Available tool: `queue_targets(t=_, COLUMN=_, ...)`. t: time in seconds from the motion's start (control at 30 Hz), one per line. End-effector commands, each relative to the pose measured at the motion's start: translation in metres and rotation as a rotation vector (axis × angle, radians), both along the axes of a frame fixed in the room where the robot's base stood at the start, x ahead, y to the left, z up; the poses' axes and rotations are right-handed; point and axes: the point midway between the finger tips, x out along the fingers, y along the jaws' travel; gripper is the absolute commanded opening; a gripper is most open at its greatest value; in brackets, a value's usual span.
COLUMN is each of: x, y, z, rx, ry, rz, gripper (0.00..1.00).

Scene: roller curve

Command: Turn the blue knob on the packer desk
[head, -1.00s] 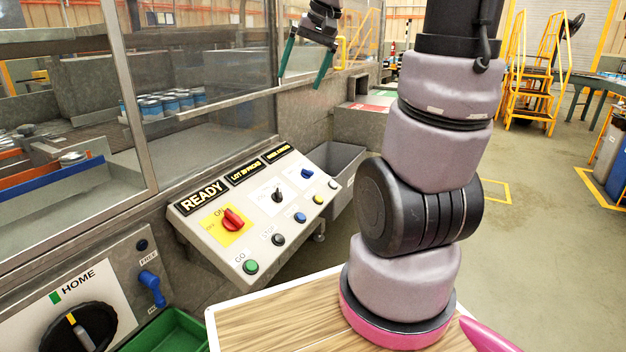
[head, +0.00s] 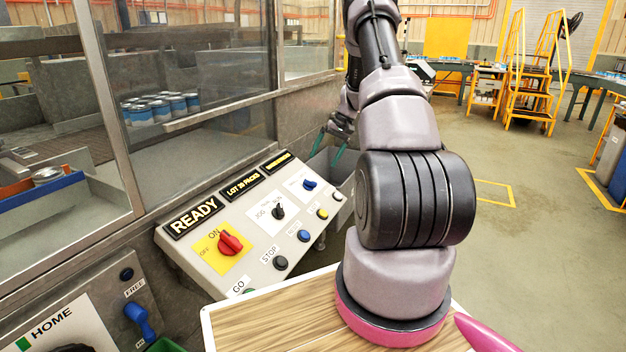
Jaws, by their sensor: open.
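The packer desk (head: 205,262) is a sloped grey panel left of my arm. Its small blue knob (head: 310,185) sits on a white label at the upper right of the panel, in plain view. My gripper (head: 329,152) has two teal fingers, spread apart and empty. In the picture it appears just above and right of the blue knob, beyond the panel's far right end. I see no contact with the knob, and the depth gap between them is hard to tell. My arm hides part of the area right of the desk.
The desk also bears a red switch (head: 230,242), a black knob (head: 278,212) and several push buttons. A separate blue lever (head: 140,320) is on the HOME panel (head: 60,328) at lower left. A glazed enclosure with cans (head: 160,108) stands behind. Open floor lies to the right.

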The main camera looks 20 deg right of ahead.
Motion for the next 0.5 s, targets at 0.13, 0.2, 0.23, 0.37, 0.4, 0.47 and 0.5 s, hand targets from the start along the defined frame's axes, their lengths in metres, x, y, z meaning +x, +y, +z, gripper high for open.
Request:
queue_targets(t=0.13, x=0.002, y=0.011, z=-0.023, rx=0.001, ry=0.004, rz=0.001, gripper=0.95)
queue_targets(t=0.2, x=0.004, y=0.017, z=-0.036, rx=0.002, ry=0.005, rz=0.001, gripper=0.95)
queue_targets(t=0.23, x=0.005, y=0.020, z=-0.041, rx=0.001, ry=0.004, rz=0.002, gripper=0.95)
queue_targets(t=0.37, x=0.008, y=0.029, z=-0.062, rx=0.001, ry=0.004, rz=0.001, gripper=0.95)
queue_targets(t=0.4, x=0.009, y=0.032, z=-0.067, rx=0.001, ry=0.003, rz=0.000, gripper=0.95)
queue_targets(t=0.47, x=0.010, y=0.035, z=-0.075, rx=0.000, ry=0.003, rz=0.001, gripper=0.95)
queue_targets(t=0.5, x=0.011, y=0.037, z=-0.078, rx=0.001, ry=0.003, rz=0.001, gripper=0.95)
